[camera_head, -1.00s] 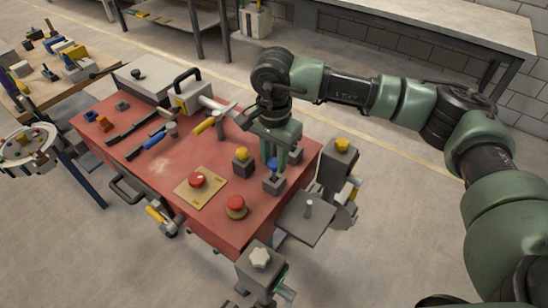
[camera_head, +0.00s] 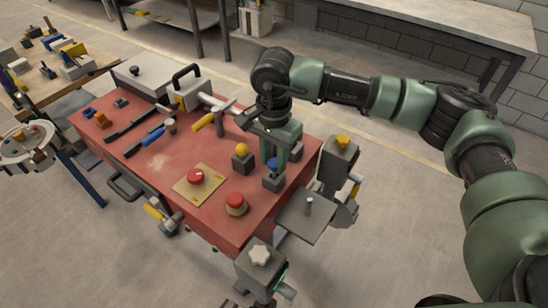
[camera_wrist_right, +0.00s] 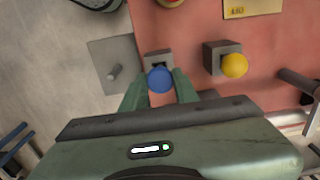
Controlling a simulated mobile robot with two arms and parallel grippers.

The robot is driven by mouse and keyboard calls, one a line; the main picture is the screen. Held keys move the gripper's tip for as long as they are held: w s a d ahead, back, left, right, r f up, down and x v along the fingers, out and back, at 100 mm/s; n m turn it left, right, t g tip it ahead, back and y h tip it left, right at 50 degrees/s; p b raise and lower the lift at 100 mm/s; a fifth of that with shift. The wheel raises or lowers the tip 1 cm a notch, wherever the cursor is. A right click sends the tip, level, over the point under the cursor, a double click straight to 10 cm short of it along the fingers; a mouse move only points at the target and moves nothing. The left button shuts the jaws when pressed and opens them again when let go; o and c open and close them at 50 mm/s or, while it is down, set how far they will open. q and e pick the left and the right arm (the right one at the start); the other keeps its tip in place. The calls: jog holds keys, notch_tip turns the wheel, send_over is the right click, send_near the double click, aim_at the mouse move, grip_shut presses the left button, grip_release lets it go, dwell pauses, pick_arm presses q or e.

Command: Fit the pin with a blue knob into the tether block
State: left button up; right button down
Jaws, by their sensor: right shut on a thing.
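The pin's blue knob (camera_head: 272,163) stands over a small grey block (camera_head: 273,183) near the right edge of the red table. In the right wrist view the blue knob (camera_wrist_right: 160,79) is between my fingers, with the grey block (camera_wrist_right: 158,59) just beyond it. My right gripper (camera_head: 276,158) is shut on the blue-knobbed pin, pointing down from above. The pin's shaft is hidden, so I cannot tell how deep it sits in the block. I cannot tell which grey block is the tether block. My left gripper is not in view.
A yellow-knobbed block (camera_head: 242,159) stands close left of the gripper. Red buttons (camera_head: 195,177) and (camera_head: 236,203) are nearer the front. A grey side plate with a post (camera_head: 308,207) juts out at right. A T-handled tool (camera_head: 213,118) lies behind.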

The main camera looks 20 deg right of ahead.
jog(key=shift+f+b, duration=0.65)
jog(key=shift+f, duration=0.15)
jog(key=shift+s, duration=0.1)
jog(key=c, duration=0.5)
grip_release()
jog(key=shift+r, duration=0.1)
jog(key=shift+r+p, duration=1.8)
jog(key=shift+r, duration=2.15)
